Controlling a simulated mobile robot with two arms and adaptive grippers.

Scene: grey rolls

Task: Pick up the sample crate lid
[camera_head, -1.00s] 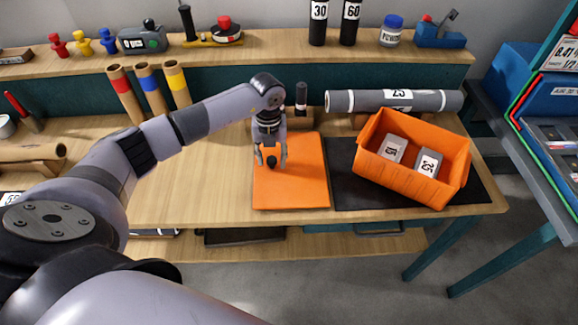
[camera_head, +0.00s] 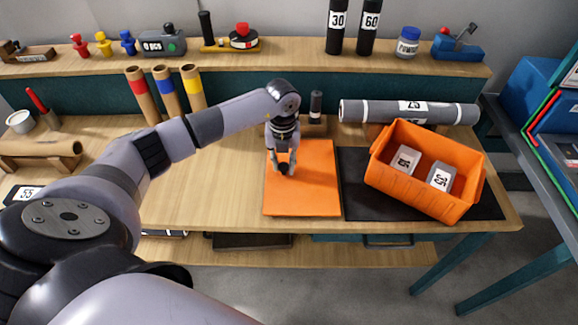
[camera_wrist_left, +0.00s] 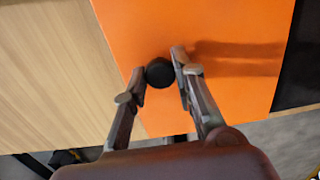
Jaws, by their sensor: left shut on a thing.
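The sample crate lid (camera_head: 312,188) is a flat orange panel with a round black knob, lying on the wooden bench. It also fills much of the left wrist view (camera_wrist_left: 235,85). My left gripper (camera_head: 283,168) is above the lid with its fingers pointing down, shut on the black knob (camera_wrist_left: 160,73). In the left wrist view the fingertips (camera_wrist_left: 158,77) stand on either side of the knob. The orange sample crate (camera_head: 410,186) stands tilted in the picture on a black mat, right of the lid. My right gripper is not in view.
Two labelled grey blocks lie in the crate. The black mat (camera_head: 362,200) borders the lid. A grey roll (camera_head: 385,112) lies behind the crate, and a dark upright cylinder (camera_head: 316,105) stands behind the lid. Capped tubes (camera_head: 167,92) stand at the back left. Bare bench (camera_head: 205,185) lies left of the lid.

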